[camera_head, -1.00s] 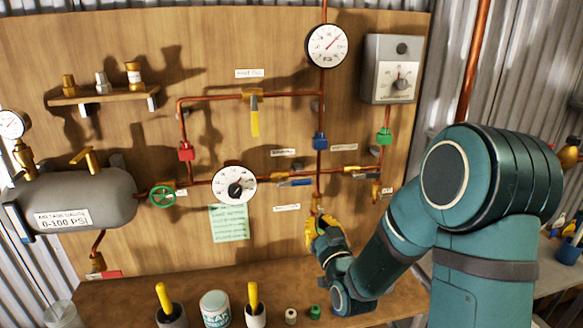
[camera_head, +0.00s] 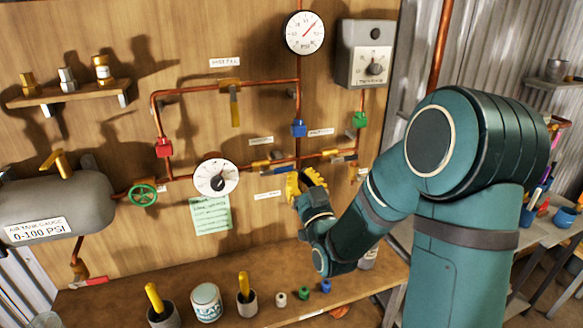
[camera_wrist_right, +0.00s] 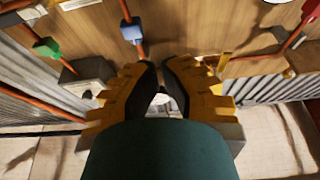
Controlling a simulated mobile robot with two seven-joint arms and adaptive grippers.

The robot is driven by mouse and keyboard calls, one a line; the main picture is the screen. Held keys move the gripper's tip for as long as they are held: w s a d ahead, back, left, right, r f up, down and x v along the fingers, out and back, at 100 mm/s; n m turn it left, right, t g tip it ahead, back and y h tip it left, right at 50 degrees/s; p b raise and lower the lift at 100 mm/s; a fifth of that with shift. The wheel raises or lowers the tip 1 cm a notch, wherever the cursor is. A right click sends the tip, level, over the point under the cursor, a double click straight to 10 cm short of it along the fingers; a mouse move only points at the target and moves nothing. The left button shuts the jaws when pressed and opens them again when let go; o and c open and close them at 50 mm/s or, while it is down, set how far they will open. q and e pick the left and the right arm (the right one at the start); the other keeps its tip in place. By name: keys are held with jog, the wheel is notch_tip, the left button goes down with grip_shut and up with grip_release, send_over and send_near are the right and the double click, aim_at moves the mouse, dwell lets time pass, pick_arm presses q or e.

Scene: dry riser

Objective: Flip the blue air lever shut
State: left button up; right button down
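The blue air lever (camera_head: 270,169) is small in the head view. It lies roughly along the lower copper pipe, beside a yellow valve body (camera_head: 260,163), right of the white round dial. My right gripper (camera_head: 306,180) is just right of the lever and slightly lower, apart from it as far as I can see. Its yellow fingers are parted and look empty. In the right wrist view the dark finger pads (camera_wrist_right: 163,75) have a narrow gap between them. I cannot make out the lever there. My left gripper is not in view.
A blue fitting (camera_head: 299,128) sits on the vertical pipe above my right gripper. A grey control box (camera_head: 365,55) and a green fitting (camera_head: 360,119) are up to the right. The wooden bench (camera_head: 270,310) below holds pots, a can and small caps.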

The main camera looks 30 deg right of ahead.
notch_tip(320, 180, up, 3)
jog(key=p, duration=0.2)
send_over(277, 169)
jog(key=s+d, duration=0.2)
notch_tip(277, 169, down, 4)
jog(key=shift+w+d+r, duration=0.1)
jog(key=shift+w, duration=0.05)
